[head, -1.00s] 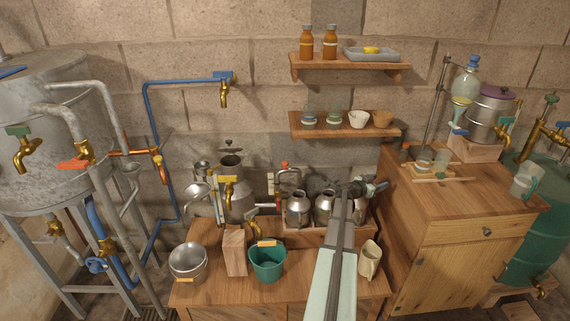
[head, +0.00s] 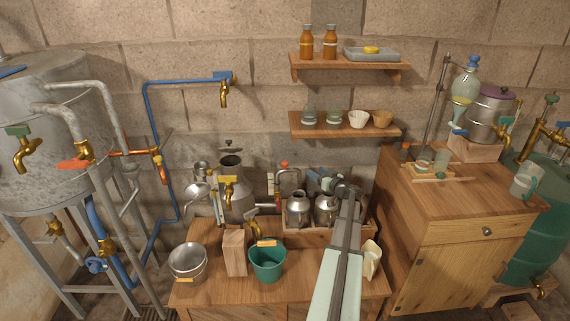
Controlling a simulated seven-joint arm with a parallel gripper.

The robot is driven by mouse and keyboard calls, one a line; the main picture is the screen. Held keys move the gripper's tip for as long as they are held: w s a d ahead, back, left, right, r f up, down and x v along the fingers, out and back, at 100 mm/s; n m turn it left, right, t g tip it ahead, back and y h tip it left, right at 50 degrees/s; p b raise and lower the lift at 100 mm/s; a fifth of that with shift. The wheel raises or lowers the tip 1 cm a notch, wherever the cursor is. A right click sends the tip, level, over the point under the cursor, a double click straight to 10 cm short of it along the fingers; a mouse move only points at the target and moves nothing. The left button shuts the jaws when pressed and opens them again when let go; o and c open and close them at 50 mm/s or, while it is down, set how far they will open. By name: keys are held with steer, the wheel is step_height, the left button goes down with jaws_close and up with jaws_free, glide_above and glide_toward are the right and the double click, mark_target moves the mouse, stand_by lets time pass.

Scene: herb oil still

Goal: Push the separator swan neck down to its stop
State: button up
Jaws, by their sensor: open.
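The separator (head: 238,204) is a grey metal can at the back of the low wooden table, with a yellow-handled brass tap on its front. My gripper (head: 311,174) is open and empty, just right of the arched pipe and above the metal jugs. It points left toward the pipe and seems apart from it. Its fingertips are small and partly unclear.
Metal jugs (head: 298,209) stand in a wooden crate under my gripper. A green bucket (head: 267,264), a wooden block (head: 234,252) and a metal pot (head: 188,261) are in front. A cream jug (head: 372,260) is right of my arm. A shelf (head: 344,130) hangs above.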

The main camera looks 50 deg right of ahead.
mark_target(285, 162)
steer(key=a+r+n+t+y, duration=0.1)
steer(key=a+r+n+y, duration=0.1)
steer(key=a+n+y, duration=0.25)
steer(key=w, duration=1.4)
steer(key=shift+w+a+f, duration=0.25)
steer(key=shift+f, duration=0.05)
jaws_close()
